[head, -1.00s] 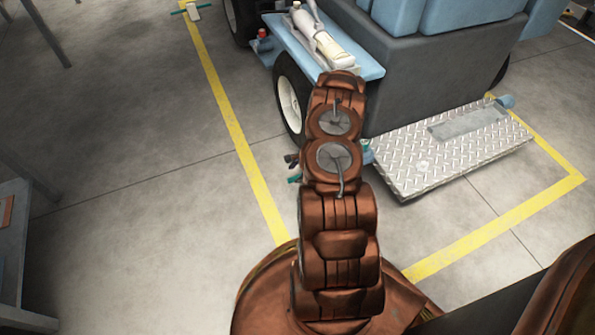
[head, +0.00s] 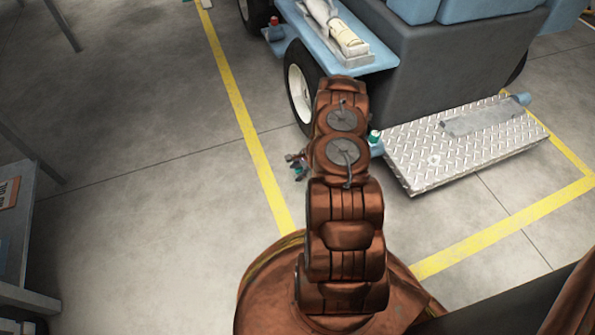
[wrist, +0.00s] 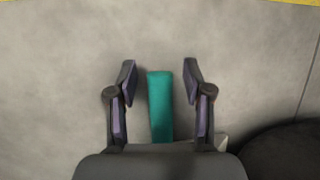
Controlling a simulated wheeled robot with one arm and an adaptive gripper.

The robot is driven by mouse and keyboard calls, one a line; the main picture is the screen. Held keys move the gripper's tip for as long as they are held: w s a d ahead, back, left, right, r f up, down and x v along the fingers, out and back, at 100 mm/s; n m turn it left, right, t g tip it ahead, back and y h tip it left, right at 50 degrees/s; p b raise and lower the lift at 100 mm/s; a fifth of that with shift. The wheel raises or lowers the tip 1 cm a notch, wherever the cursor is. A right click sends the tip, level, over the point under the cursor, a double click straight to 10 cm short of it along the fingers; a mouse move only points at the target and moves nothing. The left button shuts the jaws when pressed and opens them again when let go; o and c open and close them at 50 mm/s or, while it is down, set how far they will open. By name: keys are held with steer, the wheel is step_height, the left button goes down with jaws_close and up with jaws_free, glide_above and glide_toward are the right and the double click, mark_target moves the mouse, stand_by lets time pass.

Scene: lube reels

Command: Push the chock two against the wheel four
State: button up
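A teal bar (wrist: 160,105), seemingly the handle of a chock, lies between my gripper's fingers in the wrist view. A gap shows on both sides of it. My gripper (wrist: 159,68) is open around the bar, not clamped on it. A small pale piece beside the right finger may be the chock's body; most of it is hidden. In the head view, only a bit of my gripper (head: 297,160) shows left of my arm. The nearest cart wheel (head: 302,87), black with a white hub, stands beyond it. A dark round shape (wrist: 285,153) at the wrist view's lower right may be a wheel.
A blue and grey cart (head: 430,60) with a diamond-plate step (head: 460,145) stands at right. Yellow floor lines (head: 245,120) run around it. Another pale piece with teal (head: 206,3) lies at the top edge. A grey bench (head: 25,225) stands at left.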

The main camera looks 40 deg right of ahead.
jaws_close()
stand_by(0.4)
steer(key=shift+s, duration=0.1)
